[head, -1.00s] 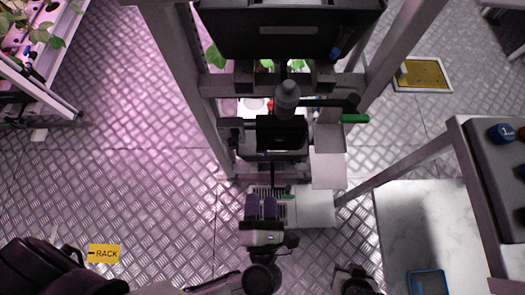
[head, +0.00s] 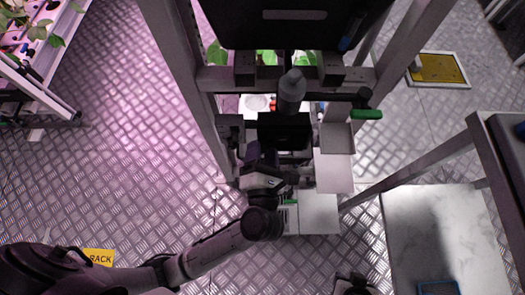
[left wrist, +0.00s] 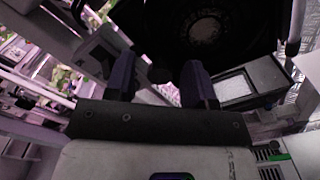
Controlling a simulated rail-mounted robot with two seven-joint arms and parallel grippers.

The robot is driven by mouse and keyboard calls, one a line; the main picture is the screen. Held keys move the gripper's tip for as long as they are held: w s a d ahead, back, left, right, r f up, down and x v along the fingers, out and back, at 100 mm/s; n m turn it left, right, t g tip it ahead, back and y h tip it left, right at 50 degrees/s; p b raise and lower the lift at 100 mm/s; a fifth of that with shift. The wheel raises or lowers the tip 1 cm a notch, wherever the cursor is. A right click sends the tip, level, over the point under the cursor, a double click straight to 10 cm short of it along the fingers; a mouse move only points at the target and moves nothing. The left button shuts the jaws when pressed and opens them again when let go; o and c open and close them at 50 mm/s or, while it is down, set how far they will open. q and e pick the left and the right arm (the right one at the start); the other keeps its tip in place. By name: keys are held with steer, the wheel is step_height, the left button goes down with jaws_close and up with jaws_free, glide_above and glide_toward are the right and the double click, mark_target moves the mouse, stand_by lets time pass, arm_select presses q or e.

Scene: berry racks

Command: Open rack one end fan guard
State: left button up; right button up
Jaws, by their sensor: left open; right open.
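The end of the rack stands at the top middle of the head view, with grey posts and a grey crossbar (head: 300,77). A dark fan housing with a round grille, which looks like the fan guard (left wrist: 205,28), fills the top of the left wrist view. My left gripper (head: 258,158) is close to the rack end, beside a black box-like part (head: 285,131). In the left wrist view its two purple-grey fingers (left wrist: 160,82) are apart, with nothing gripped, pointing at the fan housing. I cannot tell whether they touch it. My right gripper (head: 352,284) is at the bottom edge, partly cut off.
White plates (head: 334,172) jut out beside my left gripper. A marble-topped table (head: 435,235) is at the right. Textured floor (head: 120,180) lies open at the left.

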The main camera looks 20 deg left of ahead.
arm_select(q)
jaws_close()
stand_by(0.5)
